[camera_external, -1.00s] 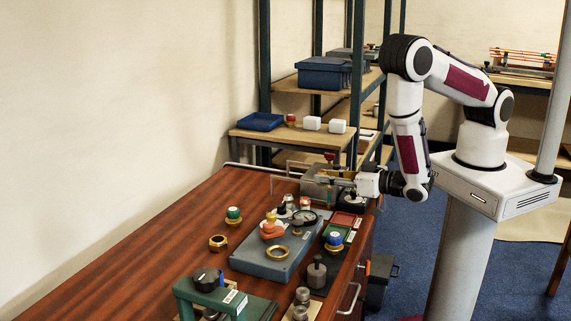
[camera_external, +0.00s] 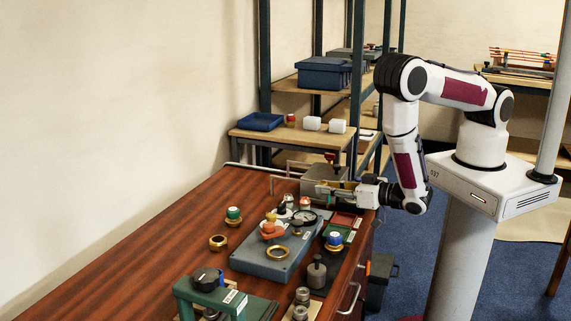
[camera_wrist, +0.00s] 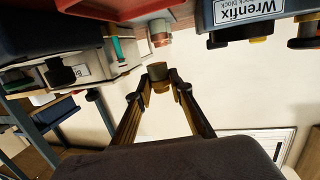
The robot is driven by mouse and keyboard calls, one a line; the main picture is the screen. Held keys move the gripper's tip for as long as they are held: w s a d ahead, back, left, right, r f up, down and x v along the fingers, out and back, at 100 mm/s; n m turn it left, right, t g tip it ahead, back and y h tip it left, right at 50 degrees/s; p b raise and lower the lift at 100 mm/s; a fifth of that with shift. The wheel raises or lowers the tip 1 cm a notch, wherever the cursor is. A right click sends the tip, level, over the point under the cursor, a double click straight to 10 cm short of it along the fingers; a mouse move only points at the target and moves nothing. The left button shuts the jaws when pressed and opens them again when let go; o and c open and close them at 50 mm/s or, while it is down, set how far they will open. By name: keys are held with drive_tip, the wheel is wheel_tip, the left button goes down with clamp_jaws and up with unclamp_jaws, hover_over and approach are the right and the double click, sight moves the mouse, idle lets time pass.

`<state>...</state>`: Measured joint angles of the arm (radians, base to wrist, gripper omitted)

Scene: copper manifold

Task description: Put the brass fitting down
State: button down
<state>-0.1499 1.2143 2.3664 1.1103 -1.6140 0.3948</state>
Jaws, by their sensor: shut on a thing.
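My gripper (camera_wrist: 160,84) is shut on a small brass fitting (camera_wrist: 158,74) in the wrist view. In the external view my gripper (camera_external: 323,187) points left, low over the far right end of the wooden bench (camera_external: 130,262), in front of a grey box. The held fitting is too small to make out there.
A grey-blue block (camera_external: 255,264) carries a brass ring (camera_external: 277,252), an orange part (camera_external: 271,231) and a gauge. A brass nut (camera_external: 218,242) and a green-capped fitting (camera_external: 233,215) stand left of it. A blue-capped fitting (camera_external: 334,241) stands right. The bench's left side is clear.

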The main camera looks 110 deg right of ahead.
sight(327, 216)
drive_tip(key=shift+f, duration=1.15)
drive_tip(key=shift+f, duration=0.1)
drive_tip(key=shift+f, duration=1.75)
drive_tip(key=shift+f, duration=0.15)
drive_tip(key=c, duration=1.8)
unclamp_jaws()
drive_tip(key=shift+a, duration=0.1)
drive_tip(key=shift+v, duration=3.85)
